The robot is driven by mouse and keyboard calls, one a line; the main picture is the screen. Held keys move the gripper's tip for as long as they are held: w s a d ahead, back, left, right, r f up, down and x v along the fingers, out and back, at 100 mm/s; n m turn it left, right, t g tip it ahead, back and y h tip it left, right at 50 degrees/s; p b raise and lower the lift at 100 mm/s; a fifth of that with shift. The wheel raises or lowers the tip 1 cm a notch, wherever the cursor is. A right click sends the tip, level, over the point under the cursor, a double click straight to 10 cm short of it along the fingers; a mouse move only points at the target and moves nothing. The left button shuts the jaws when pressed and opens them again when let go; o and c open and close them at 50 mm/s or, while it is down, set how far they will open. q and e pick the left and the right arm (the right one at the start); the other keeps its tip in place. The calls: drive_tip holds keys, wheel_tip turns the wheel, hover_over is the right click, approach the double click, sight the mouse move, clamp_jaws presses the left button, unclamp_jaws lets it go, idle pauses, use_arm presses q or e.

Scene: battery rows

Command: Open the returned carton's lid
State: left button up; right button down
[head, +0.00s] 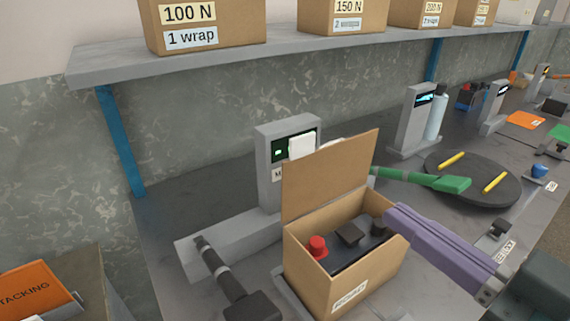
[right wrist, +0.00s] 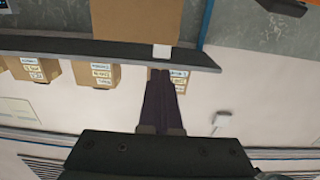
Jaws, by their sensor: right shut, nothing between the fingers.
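The carton (head: 312,273) stands open on the bench in the head view, with a white label on its front. Its lid (head: 332,172) stands up at the back edge, leaning slightly back. Inside are a red-topped item (head: 317,245) and dark items (head: 349,234). My right gripper (head: 392,214) has purple fingers, shut and empty, with the tips at the carton's right rim; I cannot tell if they touch it. In the right wrist view the fingers (right wrist: 160,80) point toward a brown panel (right wrist: 135,20) that looks like the lid. My left gripper is not in view.
A grey meter stand (head: 268,160) is behind the lid. A dark-headed tool (head: 240,285) lies left of the carton, and a green-handled one (head: 440,181) lies behind it. A round dark tray (head: 470,180) holds yellow sticks. A shelf (head: 280,54) with labelled boxes runs above.

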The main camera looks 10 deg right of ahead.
approach(305, 144)
drive_tip(key=shift+t, duration=0.3)
drive_tip(key=x, duration=0.7)
drive_tip(key=shift+f, duration=0.3)
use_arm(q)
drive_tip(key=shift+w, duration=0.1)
